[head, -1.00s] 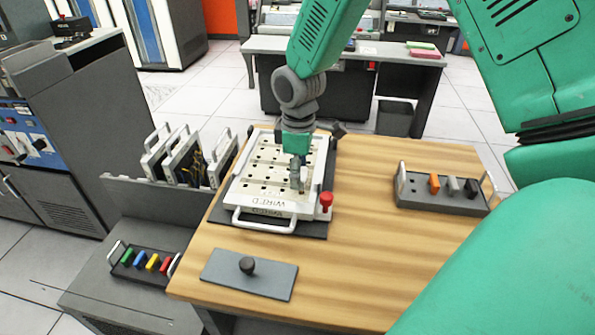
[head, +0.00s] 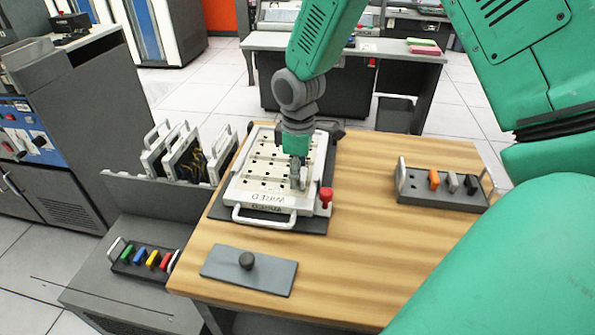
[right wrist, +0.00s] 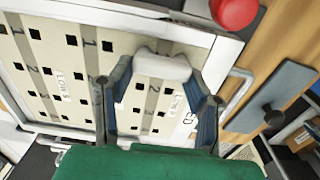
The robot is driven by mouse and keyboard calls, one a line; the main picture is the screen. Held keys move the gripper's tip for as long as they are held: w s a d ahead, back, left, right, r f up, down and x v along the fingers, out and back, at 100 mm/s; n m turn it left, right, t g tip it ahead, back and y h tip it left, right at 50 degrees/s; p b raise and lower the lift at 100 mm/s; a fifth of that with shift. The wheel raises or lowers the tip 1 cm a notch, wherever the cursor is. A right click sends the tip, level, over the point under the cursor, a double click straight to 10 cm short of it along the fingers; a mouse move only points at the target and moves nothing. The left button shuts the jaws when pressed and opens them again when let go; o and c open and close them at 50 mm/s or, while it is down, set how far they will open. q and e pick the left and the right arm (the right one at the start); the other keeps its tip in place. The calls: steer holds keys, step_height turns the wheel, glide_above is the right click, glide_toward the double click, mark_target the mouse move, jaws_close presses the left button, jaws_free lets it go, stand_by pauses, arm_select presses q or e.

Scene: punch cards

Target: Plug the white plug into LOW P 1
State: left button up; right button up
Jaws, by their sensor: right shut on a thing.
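My right gripper (head: 298,182) is shut on the white plug (right wrist: 162,67), over the near right part of the cream plugboard panel (head: 247,198). In the right wrist view the plug lies between the two fingertips, close above the panel's square holes. I cannot tell whether it touches the panel or which hole is under it. The panel has rows of dark holes with numbered grey strips and the word WIRED near its front handle. The small labels are too blurred to read surely. My left gripper is not in view.
A red knob (head: 326,196) stands by the panel's near right corner. A grey rack (head: 440,199) with orange, grey and black plugs is at right. A grey plate with a black knob (head: 247,261) lies in front. A tray of coloured plugs (head: 146,259) is at lower left.

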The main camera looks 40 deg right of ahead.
steer(key=shift+f, duration=0.1)
steer(key=o, duration=1.1)
steer(key=shift+c, duration=0.2)
step_height(320, 180, up, 12)
steer(key=shift+f, duration=0.2)
